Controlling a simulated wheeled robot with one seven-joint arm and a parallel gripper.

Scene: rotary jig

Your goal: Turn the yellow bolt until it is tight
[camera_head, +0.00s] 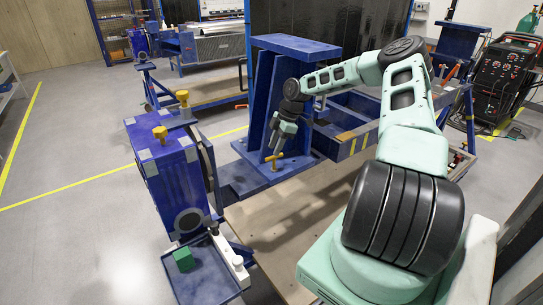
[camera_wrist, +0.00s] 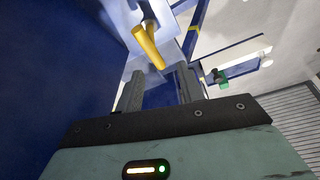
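The yellow bolt (camera_head: 273,160) has a T-shaped handle and sits at the foot of the blue upright bracket (camera_head: 290,44). In the wrist view its yellow bar (camera_wrist: 148,47) slants just beyond the fingertips. My gripper (camera_head: 273,146) hangs just above the bolt with its fingers pointing down. In the wrist view, my gripper (camera_wrist: 159,74) has its two dark fingers apart with nothing held between them. The bar's lower end appears between the fingertips in the picture; I cannot tell the exact depth gap. The bolt's threaded part is hidden.
A blue jig box (camera_head: 177,185) with yellow knobs (camera_head: 183,97) stands to the left. A blue tray (camera_head: 205,284) with a green block (camera_head: 183,259) is below it. A wooden board (camera_head: 290,215) lies in front of the bracket. A welding machine (camera_head: 505,75) stands at the right.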

